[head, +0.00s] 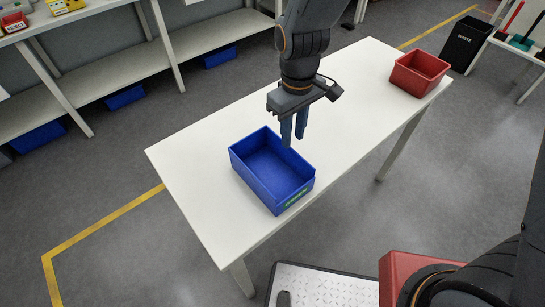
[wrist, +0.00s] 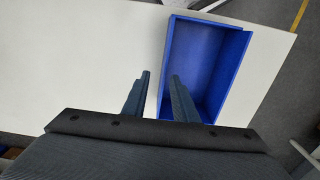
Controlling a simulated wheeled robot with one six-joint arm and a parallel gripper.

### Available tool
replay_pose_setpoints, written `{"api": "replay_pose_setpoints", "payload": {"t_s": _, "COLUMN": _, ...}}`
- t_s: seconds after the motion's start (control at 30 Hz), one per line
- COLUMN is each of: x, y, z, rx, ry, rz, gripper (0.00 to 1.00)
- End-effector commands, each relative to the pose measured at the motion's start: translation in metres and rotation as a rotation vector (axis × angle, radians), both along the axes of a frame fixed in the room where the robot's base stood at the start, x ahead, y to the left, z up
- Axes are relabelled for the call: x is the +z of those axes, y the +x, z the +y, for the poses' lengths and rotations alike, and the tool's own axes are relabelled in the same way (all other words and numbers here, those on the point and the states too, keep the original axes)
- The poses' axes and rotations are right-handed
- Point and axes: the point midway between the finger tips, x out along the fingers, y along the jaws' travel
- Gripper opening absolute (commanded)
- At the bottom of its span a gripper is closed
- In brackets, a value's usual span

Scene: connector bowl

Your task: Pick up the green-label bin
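The green-label bin (head: 252,183) is a blue open-topped box standing upright on the white table, with a green label on its front edge in the head view. It looks empty. My gripper (head: 293,138) is over the bin's back right side in the head view, fingers pointing down. The label is not visible in the wrist view. I cannot tell the exact height of the fingertips above the rim.
The white table (head: 195,150) is mostly clear around the bin. A red bin (head: 419,72) stands at its far right end. Shelving with blue bins (head: 125,97) is at the back left. A black waste bin (head: 463,44) stands beyond the table.

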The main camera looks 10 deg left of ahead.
Motion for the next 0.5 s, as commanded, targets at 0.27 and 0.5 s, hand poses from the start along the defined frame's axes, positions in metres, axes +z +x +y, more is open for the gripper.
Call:
{"api": "replay_pose_setpoints", "payload": {"t_s": 0.27, "x": -0.019, "y": -0.002, "z": 0.004, "rx": 0.010, "ry": -0.002, "rz": 0.003, "gripper": 0.26}}
{"api": "replay_pose_setpoints", "payload": {"t_s": 0.5, "x": -0.035, "y": -0.003, "z": 0.005, "rx": 0.009, "ry": -0.001, "rz": 0.002, "gripper": 0.26}}
